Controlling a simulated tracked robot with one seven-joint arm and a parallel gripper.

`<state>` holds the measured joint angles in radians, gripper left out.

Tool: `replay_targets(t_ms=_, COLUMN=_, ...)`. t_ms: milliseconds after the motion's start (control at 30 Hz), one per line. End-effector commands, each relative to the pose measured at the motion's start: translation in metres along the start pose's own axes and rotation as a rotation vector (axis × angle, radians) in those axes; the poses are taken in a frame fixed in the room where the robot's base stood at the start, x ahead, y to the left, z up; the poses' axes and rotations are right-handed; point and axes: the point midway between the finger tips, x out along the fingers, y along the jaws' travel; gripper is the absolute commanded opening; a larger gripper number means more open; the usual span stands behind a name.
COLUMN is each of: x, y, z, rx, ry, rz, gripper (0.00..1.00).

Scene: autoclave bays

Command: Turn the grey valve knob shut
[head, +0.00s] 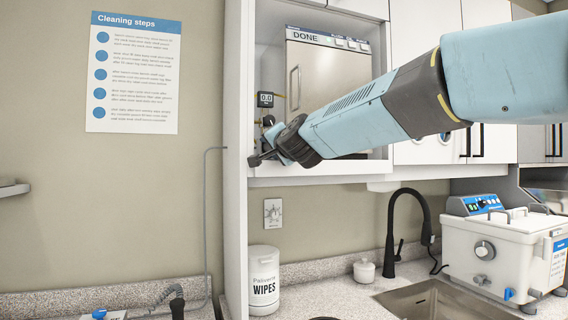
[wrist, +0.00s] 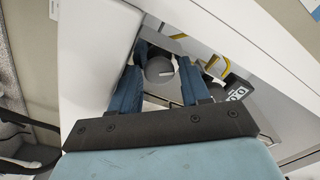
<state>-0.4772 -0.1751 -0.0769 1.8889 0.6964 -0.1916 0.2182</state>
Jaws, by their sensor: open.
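The grey valve knob (wrist: 160,69) shows in the wrist view as a round grey face with a small white mark, between the two blue fingers of my gripper (wrist: 163,60). The fingers are open, one on each side of the knob. I cannot tell whether either touches it. The knob cannot be made out clearly there. The autoclave's display reads DONE.
A small gauge (head: 265,99) reading 0.0 sits just above my gripper; it also shows in the wrist view (wrist: 236,96). The white cabinet side panel (head: 236,150) stands close left. Below are a wipes canister (head: 264,282), a black tap (head: 392,235) and a sink.

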Motion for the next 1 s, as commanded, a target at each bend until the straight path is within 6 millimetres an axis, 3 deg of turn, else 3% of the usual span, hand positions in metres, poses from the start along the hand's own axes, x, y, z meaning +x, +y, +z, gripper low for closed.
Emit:
replay_targets(t_ms=267, x=0.0009, y=0.0038, z=0.0022, rx=-0.133, ry=-0.005, rz=0.007, gripper=0.59)
replay_targets(t_ms=1000, x=0.0003, y=-0.0015, z=0.0029, rx=-0.715, ry=-0.004, rz=0.0, gripper=0.59)
